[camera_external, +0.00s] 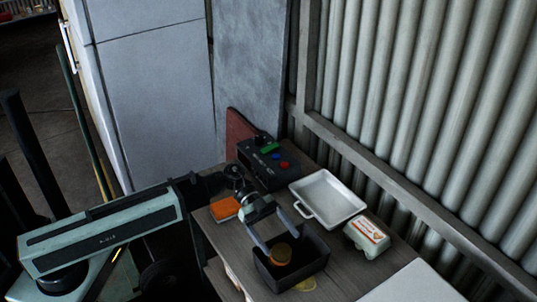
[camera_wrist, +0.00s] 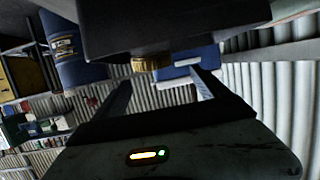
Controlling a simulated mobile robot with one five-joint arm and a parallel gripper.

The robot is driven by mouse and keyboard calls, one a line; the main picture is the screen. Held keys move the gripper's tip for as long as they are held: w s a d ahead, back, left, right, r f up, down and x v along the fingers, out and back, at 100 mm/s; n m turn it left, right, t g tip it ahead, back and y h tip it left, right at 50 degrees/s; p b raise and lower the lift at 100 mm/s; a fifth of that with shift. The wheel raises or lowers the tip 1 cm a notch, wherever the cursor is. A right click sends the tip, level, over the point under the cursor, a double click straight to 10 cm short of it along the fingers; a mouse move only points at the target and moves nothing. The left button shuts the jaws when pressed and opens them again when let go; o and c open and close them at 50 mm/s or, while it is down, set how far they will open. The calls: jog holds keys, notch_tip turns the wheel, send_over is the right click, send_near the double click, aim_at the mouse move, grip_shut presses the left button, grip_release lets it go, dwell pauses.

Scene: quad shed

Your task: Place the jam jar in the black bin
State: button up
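The jam jar (camera_external: 281,253) shows a round golden-brown lid and an orange side. It appears to be inside the black bin (camera_external: 312,268), which stands near the table's front edge; the bin wall hides its lower part. My gripper (camera_external: 283,247) reaches down over the bin with one finger on each side of the jar. In the wrist view the golden ribbed lid (camera_wrist: 151,64) shows at the edge of the dark bin (camera_wrist: 190,25). My gripper's fingers (camera_wrist: 160,82) are spread there, with a visible gap around the lid.
A black box with coloured buttons (camera_external: 268,165) stands behind, and an orange block (camera_external: 225,208) lies to the left. A corrugated wall (camera_external: 420,110) bounds the right side.

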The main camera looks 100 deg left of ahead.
jog(key=shift+r, duration=0.15)
jog(key=shift+s+a+r+p, duration=0.2)
jog(key=shift+r+p, duration=0.2)
jog(key=shift+p, duration=0.1)
jog(key=shift+s+a+r+p, duration=0.15)
jog(key=shift+a+r+p, duration=0.05)
jog(key=shift+r+p, duration=0.25)
jog(key=p+v, duration=0.3)
jog(key=v, duration=0.7)
jog(key=shift+s+a, duration=0.25)
jog(key=shift+s, duration=0.1)
jog(key=shift+f, duration=0.1)
